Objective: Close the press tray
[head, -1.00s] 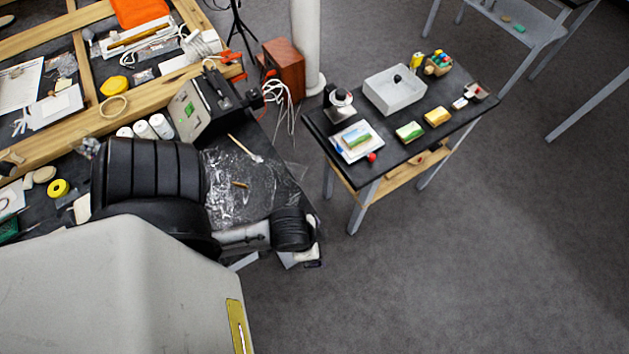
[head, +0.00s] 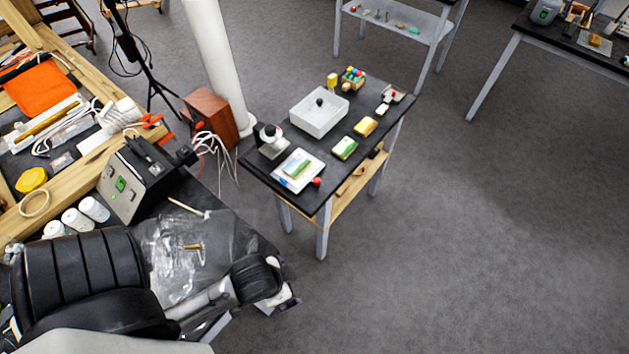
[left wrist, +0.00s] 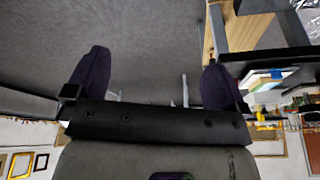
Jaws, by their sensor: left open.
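On the small black-topped table stands a white open box with a black knob (head: 320,114). To its left is a small black-and-white device (head: 271,143). I cannot tell for sure which is the press tray. My left gripper (head: 287,298) is at the near bench's edge, well apart from the small table. In the left wrist view the left gripper (left wrist: 156,82) has its two dark fingers wide apart with nothing between them. My right gripper is not in view.
A red ball (head: 317,181), sponge-like blocks (head: 344,148) and a yellow cup (head: 332,80) share the small table. The near bench holds a control box (head: 130,180) and plastic sheet. A wooden box (head: 211,115) and white column (head: 218,65) stand behind.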

